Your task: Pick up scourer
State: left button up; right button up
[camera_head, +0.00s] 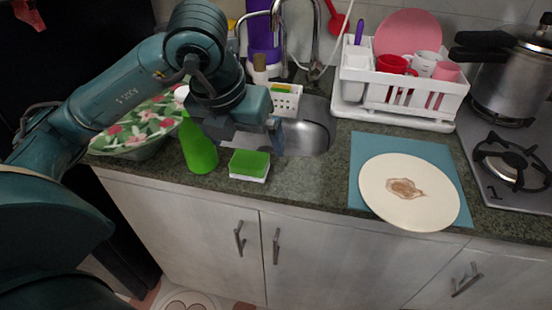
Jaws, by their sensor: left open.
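A scourer (249,164) with a green top and a white lower part lies on the dark counter in front of the sink. My left gripper (252,134) is above and a little behind it, with its fingers apart and nothing seen between them. The gripper looks clear of the scourer. Another small yellow and green sponge-like item (281,87) sits in a white basket (285,102) at the sink. My right gripper is not in view.
A green bottle (198,150) stands just left of the scourer. The sink (308,135) is behind it. A stained plate (408,192) lies on a blue mat (366,150) to the right. A dish rack (400,92) and stove (500,175) are farther right.

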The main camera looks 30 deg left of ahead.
pick_arm(q)
jog(key=a+y, duration=0.1)
jog(key=a, duration=0.1)
jog(key=n+b, duration=0.1)
jog(key=b, duration=0.1)
send_over(249, 158)
jog(key=s, duration=0.2)
jog(key=f, duration=0.5)
jog(key=shift+s+d, duration=0.2)
jog(key=x, duration=0.6)
jog(key=shift+w+f, duration=0.1)
jog(key=shift+w, duration=0.1)
jog(key=shift+t, duration=0.3)
jog(key=c, duration=1)
